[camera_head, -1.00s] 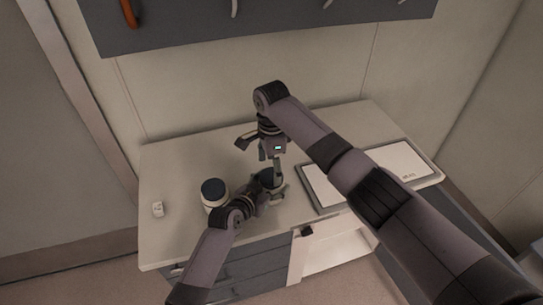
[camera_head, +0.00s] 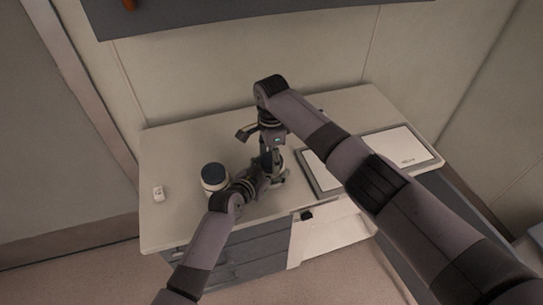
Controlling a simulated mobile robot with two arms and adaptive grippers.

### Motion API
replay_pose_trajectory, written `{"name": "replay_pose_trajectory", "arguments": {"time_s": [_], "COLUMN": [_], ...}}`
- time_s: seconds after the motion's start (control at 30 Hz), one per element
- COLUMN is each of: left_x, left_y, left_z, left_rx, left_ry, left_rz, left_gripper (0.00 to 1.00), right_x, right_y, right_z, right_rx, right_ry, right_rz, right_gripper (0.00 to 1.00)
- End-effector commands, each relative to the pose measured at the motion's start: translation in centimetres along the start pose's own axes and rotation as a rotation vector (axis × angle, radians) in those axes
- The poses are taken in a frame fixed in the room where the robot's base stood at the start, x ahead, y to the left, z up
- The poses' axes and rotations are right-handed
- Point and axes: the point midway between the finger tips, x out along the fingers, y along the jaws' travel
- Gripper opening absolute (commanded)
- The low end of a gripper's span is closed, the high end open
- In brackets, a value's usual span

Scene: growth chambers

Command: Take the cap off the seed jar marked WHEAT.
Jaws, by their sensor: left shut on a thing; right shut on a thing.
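A jar with a dark cap (camera_head: 266,161) stands on the bench between my grippers, mostly hidden by them; its label cannot be read. My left gripper (camera_head: 275,177) comes in low from the left and is shut on the jar's body. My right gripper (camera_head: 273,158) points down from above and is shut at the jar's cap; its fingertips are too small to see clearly. Whether the cap is still seated cannot be told. A second jar (camera_head: 214,190), pale with a dark cap, stands upright to the left, apart from both grippers; no marking on it is readable.
A small white object (camera_head: 158,193) lies at the bench's left. A grey-framed tray (camera_head: 312,186) with pale panels lies at the right, partly behind my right arm. The bench's back left (camera_head: 185,140) is clear. A wall panel (camera_head: 200,12) hangs above.

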Motion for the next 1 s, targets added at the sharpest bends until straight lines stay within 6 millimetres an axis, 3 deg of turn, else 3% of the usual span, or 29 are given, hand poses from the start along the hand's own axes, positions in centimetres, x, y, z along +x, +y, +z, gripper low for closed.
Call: {"name": "replay_pose_trajectory", "arguments": {"time_s": [0.3,0.33,0.63,1.0], "left_x": [0.0,0.0,0.0,0.0], "left_y": [0.02,0.02,0.03,0.02], "left_z": [0.07,0.07,0.07,0.06], "left_rx": [0.0,0.0,0.0,0.0], "left_ry": [-0.001,-0.001,-0.001,-0.001], "left_rz": [0.001,0.001,0.001,0.0], "left_gripper": [0.0,0.0,0.0,0.0], "right_x": [0.0,0.0,0.0,-0.73], "right_y": [-0.02,-0.02,-0.02,-0.08], "right_z": [-0.02,-0.02,-0.03,0.02], "right_rx": [0.0,0.0,0.0,-0.001], "right_ry": [0.0,0.0,0.0,-0.001], "right_rz": [-0.001,-0.001,-0.001,-0.003], "right_gripper": [0.22,0.55,0.75,0.75]}}
